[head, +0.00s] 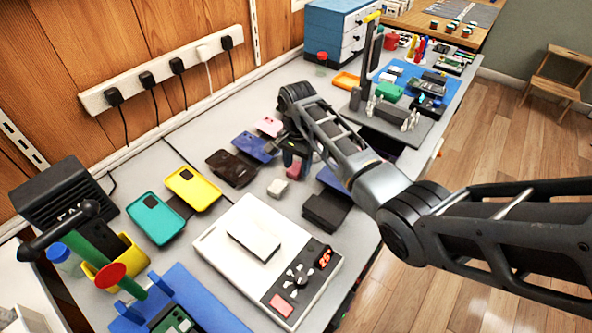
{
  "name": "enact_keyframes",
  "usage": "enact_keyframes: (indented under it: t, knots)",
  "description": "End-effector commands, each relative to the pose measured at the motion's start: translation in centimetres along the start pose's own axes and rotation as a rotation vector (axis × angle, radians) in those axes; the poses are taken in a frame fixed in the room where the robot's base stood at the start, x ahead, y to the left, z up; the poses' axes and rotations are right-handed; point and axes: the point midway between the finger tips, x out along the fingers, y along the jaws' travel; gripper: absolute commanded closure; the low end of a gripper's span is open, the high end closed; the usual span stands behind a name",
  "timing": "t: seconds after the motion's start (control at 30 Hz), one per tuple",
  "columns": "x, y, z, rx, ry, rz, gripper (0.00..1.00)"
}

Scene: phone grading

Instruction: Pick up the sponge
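A small pink block (293,171), which looks like the sponge, lies on the grey bench near the middle of the head view. My gripper (296,160) points down just above and behind it. Its two dark fingers look spread apart, one on each side of the block's upper part. I cannot tell whether they touch it. A small pale grey block (277,188) lies just in front and to the left of the pink one.
A white device with a red display (215,240) stands in front. Dark boxes (326,211) lie to the right. Phones in blue (256,147), black (230,168), yellow (193,187) and teal (155,218) line the back left. A grey stand (395,128) is beyond my arm.

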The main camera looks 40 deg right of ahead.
Motion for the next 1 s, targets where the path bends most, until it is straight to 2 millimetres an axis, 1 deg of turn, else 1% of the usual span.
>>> enact_keyframes:
  t: [0.03,0.07,0.4,0.63,0.77,0.87,1.0]
  knots:
    - [0.0,0.0,0.0,0.0,0.0,0.0,0.55]
    - [0.0,0.0,0.0,0.0,0.0,0.0,0.58]
    - [0.0,0.0,0.0,0.0,0.0,0.0,0.9]
    - [-0.1,0.0,0.0,0.0,0.0,0.0,0.91]
    - [-0.5,-0.1,0.0,0.0,0.001,-0.001,0.91]
    - [-1.3,-0.1,0.0,0.0,0.001,-0.002,0.91]
    - [-3.4,-0.2,0.0,-0.001,0.001,-0.004,0.91]
